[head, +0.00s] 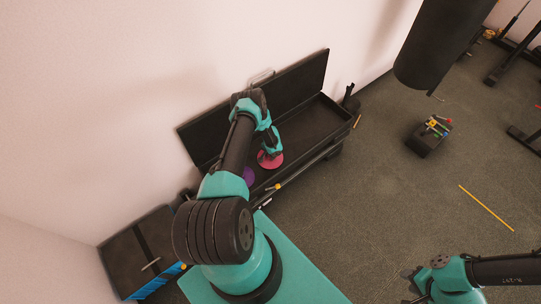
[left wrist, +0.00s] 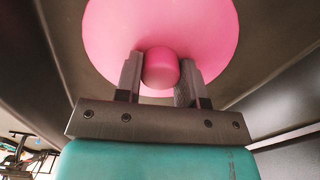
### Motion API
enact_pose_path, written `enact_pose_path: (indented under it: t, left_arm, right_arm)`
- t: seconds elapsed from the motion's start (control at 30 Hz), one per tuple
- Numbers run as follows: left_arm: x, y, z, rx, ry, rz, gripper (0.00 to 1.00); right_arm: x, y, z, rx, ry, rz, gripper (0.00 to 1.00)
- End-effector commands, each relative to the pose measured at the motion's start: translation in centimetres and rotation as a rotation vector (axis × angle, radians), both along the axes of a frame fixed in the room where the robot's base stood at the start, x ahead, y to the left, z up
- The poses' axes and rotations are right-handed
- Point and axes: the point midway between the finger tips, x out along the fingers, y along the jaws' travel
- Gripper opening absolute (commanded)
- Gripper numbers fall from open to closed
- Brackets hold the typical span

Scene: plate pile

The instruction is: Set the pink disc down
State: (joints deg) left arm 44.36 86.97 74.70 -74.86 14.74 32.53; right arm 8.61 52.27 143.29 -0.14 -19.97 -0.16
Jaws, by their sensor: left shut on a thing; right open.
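The pink disc (head: 271,161) is at the end of my left arm, over the inside of the open long black box (head: 312,122). In the left wrist view the pink disc (left wrist: 205,25) is wide and flat, with a round knob (left wrist: 160,68) in its middle. My left gripper (left wrist: 160,78) is shut on that knob, one finger on each side. I cannot tell whether the disc touches the box floor. A purple disc (head: 249,175) shows partly beside my left arm, which hides the rest. My right gripper (head: 410,277) is open and empty, low at the right.
The box's raised lid (head: 300,85) leans back near the wall. A dark block with small coloured things (head: 428,142) stands on the floor at the right. A yellow stick (head: 486,207) lies on the floor. A black punching bag (head: 435,45) hangs above. The right part of the box is free.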

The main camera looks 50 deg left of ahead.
Motion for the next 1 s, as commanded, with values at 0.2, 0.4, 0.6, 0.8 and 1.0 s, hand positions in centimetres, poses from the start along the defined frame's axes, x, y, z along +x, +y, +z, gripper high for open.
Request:
enact_pose_path:
  t: [0.2,0.4,0.6,0.8,1.0]
  left_arm:
    - [0.00,-0.01,-0.09,0.000,0.000,0.000,0.10]
    - [0.01,0.01,-0.22,0.000,0.000,0.000,0.47]
    - [0.00,0.00,-0.23,0.000,0.000,0.000,0.62]
    - [0.00,0.00,-0.19,0.000,0.000,0.000,0.62]
    - [0.01,0.02,0.64,0.000,0.000,-0.001,0.62]
  right_arm:
    - [0.00,0.00,0.00,0.000,0.000,0.000,0.43]
    - [0.00,0.00,0.00,0.000,0.000,0.000,0.43]
    - [0.00,0.00,0.00,0.000,0.000,0.000,0.43]
    - [0.00,0.00,0.00,0.000,0.000,0.000,0.43]
    - [0.00,0.00,0.00,0.000,0.000,0.000,0.43]
